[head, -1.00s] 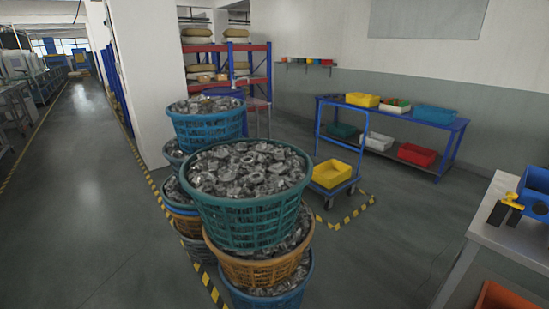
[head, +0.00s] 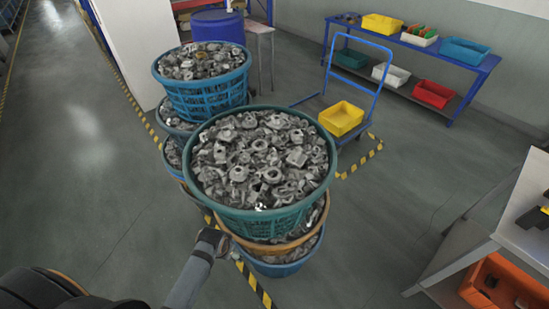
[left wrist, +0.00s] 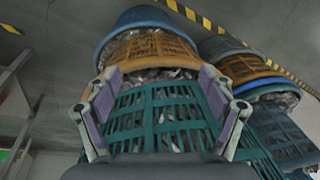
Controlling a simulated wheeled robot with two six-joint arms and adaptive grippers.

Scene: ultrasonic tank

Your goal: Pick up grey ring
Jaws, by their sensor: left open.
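The teal basket (head: 205,203) tops the nearer stack and is heaped with grey metal parts (head: 255,150). Some of these look ring-shaped with holes, such as a grey ring (head: 272,175) near the middle of the heap; I cannot tell which one is meant. My left arm reaches in from the lower left, its end close to the basket's near left side. In the left wrist view my left gripper (left wrist: 158,88) is open and empty, its fingers spread in front of the teal basket's slatted wall (left wrist: 160,118). That view looks upside down. My right gripper is not in view.
Orange and blue baskets (head: 285,268) stand under the teal one. A second stack with a blue basket (head: 200,100) is behind left. A trolley with a yellow bin (head: 341,118), a blue shelf table and a grey bench (head: 515,215) are to the right. Open floor lies left.

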